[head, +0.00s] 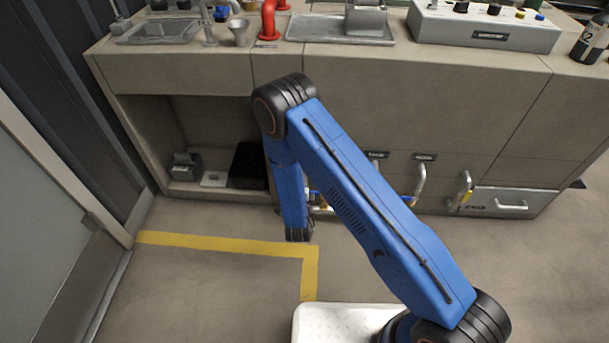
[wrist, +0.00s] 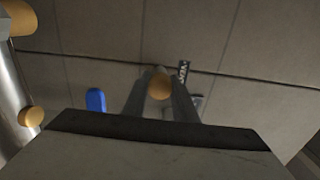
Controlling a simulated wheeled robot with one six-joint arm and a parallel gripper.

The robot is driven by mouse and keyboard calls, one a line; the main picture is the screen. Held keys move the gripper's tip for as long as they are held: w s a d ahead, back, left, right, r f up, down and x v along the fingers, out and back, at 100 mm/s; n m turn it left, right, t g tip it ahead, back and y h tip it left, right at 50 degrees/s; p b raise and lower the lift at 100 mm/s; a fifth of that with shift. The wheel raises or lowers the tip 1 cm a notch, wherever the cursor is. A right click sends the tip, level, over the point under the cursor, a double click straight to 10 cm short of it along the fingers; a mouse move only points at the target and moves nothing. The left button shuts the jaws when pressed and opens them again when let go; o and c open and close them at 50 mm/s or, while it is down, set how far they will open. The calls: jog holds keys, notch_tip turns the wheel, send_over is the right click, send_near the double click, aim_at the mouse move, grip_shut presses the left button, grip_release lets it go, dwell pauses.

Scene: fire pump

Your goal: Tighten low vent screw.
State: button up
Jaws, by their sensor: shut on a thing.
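In the wrist view, a small round brass-coloured screw head (wrist: 159,86), which I take to be the low vent screw, sits between the fingertips. My gripper (wrist: 160,92) is shut on it, one grey finger on either side. Only the rounded end of the screw shows; its thread and seat are hidden. In the head view my blue arm reaches down in front of the cabinet, and the gripper and screw are hidden there.
In the wrist view, a blue handle (wrist: 96,101) is left of the fingers, and a metal pipe (wrist: 14,85) with brass fittings is at the left edge. In the head view, bent metal pipes (head: 419,183) stand out from the cabinet front (head: 440,110). Floor with yellow tape (head: 225,244) is clear.

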jog(key=shift+f, duration=0.1)
jog(key=o, duration=1)
jog(key=shift+o, duration=0.2)
jog(key=s, duration=1.7)
jog(key=shift+s+a, duration=0.25)
